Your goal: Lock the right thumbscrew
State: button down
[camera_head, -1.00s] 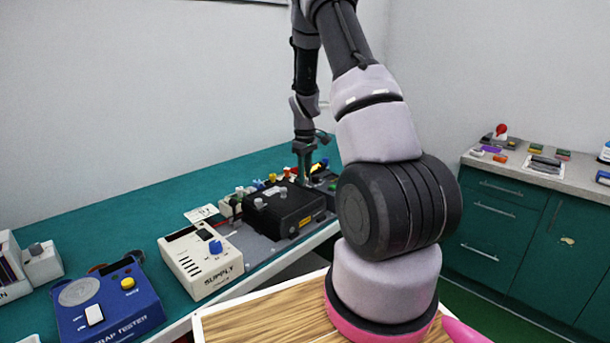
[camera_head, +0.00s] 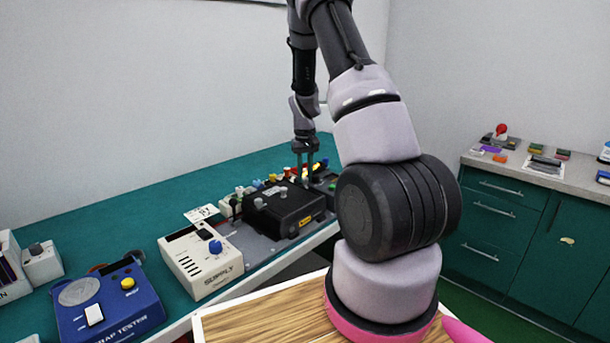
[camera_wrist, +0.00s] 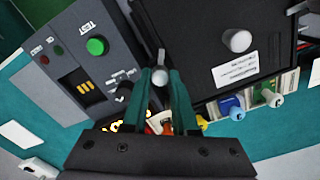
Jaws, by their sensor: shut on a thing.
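The black box (camera_head: 285,212) sits on the bench with pale knobs on top. In the wrist view, its dark casing (camera_wrist: 210,75) fills the upper middle. The right thumbscrew (camera_wrist: 160,76), a small pale knob, is at the box's edge, beside the grey test panel. My gripper (camera_wrist: 162,80) has its two green fingers on either side of this knob, shut on it. In the head view my gripper (camera_head: 305,178) points down at the box's far right end, where the thumbscrew is too small to make out.
Another pale knob (camera_wrist: 237,40) stands on the casing. The test panel (camera_wrist: 85,65) with a green button lies close at left. Coloured connectors (camera_wrist: 250,102) line the near side. A cream supply unit (camera_head: 200,262) and a blue tester (camera_head: 108,305) stand on the bench.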

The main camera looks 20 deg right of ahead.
aim_at(305, 178)
jog(key=m, duration=0.5)
jog(key=shift+m, duration=0.3)
jog(key=m, duration=0.5)
jog(key=shift+m, duration=0.4)
jog(key=c, duration=0.7)
grip_release()
notch_tip(305, 178, up, 11)
jog(key=shift+f, duration=0.1)
